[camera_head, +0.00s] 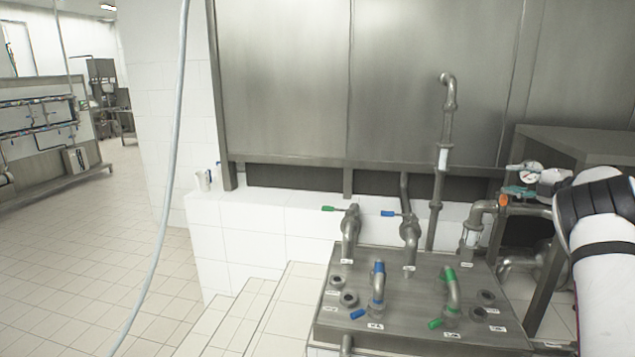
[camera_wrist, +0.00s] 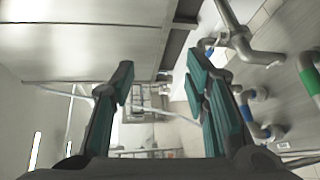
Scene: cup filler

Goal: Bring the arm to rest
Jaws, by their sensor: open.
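My gripper (camera_wrist: 160,105) shows in the wrist view with its two dark fingers and teal pads spread apart. Nothing is between the fingers. Metal pipes and the steel panel show behind it.
A steel manifold plate (camera_head: 408,337) carries pipes with a blue-handled valve (camera_head: 378,285) and a green-handled valve (camera_head: 451,288). A hose (camera_head: 172,150) hangs at left. The tiled floor (camera_head: 75,250) is clear.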

